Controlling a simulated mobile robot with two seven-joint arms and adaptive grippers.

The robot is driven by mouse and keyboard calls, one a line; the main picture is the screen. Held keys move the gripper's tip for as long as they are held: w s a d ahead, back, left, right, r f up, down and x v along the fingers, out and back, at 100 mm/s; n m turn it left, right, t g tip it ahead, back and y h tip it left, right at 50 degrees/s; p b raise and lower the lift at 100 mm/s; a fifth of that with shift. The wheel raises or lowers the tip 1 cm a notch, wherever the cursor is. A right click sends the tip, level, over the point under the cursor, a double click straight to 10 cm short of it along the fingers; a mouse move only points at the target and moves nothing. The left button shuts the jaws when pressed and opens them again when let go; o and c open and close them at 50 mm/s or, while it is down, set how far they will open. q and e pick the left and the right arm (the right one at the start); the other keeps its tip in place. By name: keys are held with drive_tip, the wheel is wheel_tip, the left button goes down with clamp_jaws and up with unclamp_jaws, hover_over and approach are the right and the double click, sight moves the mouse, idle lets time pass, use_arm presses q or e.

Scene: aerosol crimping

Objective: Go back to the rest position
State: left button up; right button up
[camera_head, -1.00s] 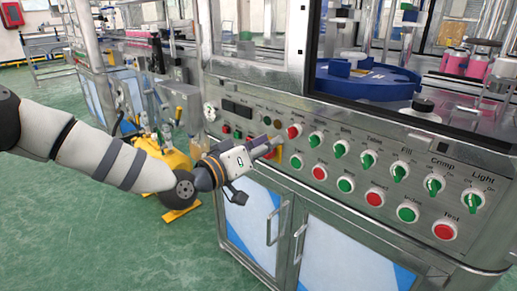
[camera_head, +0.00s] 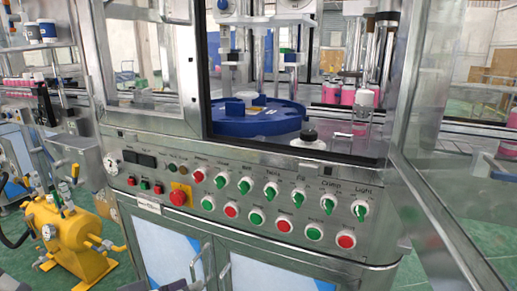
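The crimping machine's control panel (camera_head: 240,195) fills the middle of the view, with several green and red buttons and green rotary switches. A red emergency stop knob (camera_head: 179,197) on a yellow plate is at the panel's left part. Only a small dark and grey piece, apparently my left gripper (camera_head: 178,287), shows at the bottom edge below the panel. It is apart from the buttons, and its fingers are too cut off to tell open from shut. My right gripper is out of view.
A blue turntable (camera_head: 262,122) sits behind the machine's frame. Pink-based cans (camera_head: 347,95) stand at the back right. A yellow pump unit (camera_head: 65,240) stands on the green floor at left. A glass door (camera_head: 445,190) stands open at right. The space before the panel is clear.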

use_arm(q)
drive_tip(key=s+d+f+g+y+p, duration=0.15)
drive_tip(key=s+f+g, duration=0.35)
drive_tip(key=s+f, duration=0.5)
drive_tip(key=s+a+g+y+p, duration=0.1)
drive_tip(key=s+a+g+y, duration=0.1)
drive_tip(key=s, duration=1.3)
drive_tip(key=s+a+f+m+g+y+p, duration=0.1)
drive_tip(key=s+a+g, duration=0.3)
drive_tip(key=s, duration=1.2)
drive_tip(key=shift+s+a+m+g+y+p, duration=0.35)
drive_tip(key=shift+g+y+p, duration=0.4)
drive_tip(key=shift+g, duration=0.45)
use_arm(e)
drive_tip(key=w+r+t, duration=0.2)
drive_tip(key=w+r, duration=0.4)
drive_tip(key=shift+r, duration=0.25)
